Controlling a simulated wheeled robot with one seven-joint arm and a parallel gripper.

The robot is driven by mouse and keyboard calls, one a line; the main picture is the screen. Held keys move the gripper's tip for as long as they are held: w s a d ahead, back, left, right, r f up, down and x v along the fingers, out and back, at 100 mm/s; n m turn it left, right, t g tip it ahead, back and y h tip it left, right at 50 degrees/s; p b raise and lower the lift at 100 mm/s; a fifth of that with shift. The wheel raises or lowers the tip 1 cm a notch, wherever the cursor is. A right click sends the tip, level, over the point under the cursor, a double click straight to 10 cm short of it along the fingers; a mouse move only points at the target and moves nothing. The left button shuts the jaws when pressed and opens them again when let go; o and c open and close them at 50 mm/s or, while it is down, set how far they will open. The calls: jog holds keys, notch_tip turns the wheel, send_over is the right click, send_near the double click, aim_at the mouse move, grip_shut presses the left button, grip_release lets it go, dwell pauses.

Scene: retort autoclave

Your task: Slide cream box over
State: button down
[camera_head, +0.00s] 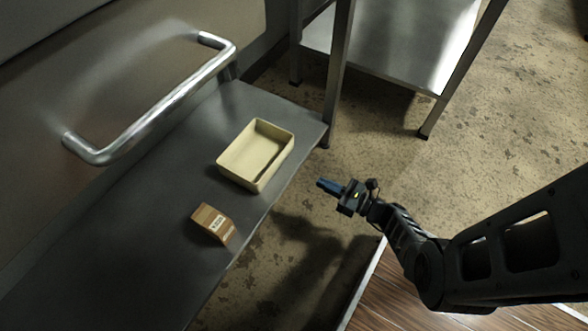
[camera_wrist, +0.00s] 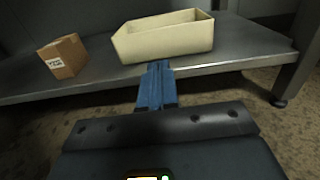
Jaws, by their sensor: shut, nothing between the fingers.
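The cream box (camera_head: 238,172) is an open-topped, empty rectangular tray near the right end of a grey metal shelf (camera_head: 150,190). In the wrist view the cream box (camera_wrist: 165,43) stands just beyond my fingertips, close to the shelf's front edge. My gripper (camera_head: 324,186) has blue fingers, shut and empty. It is off the shelf's front edge, to the right of the cream box and apart from it. In the wrist view my gripper (camera_wrist: 158,68) points toward the box's front wall.
A small brown carton (camera_head: 212,224) with a white label sits on the shelf, nearer the camera than the cream box. A metal bar handle (camera_head: 165,105) sticks out behind the shelf. A metal table leg (camera_head: 338,75) stands by the shelf's far end.

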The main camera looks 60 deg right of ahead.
aim_at(277, 160)
jog(key=w+b, duration=0.1)
jog(key=w, duration=0.3)
jog(key=w+b, duration=0.1)
jog(key=w, duration=0.4)
jog(key=w+b, duration=0.1)
jog(key=w, duration=0.4)
jog(key=shift+a, duration=0.25)
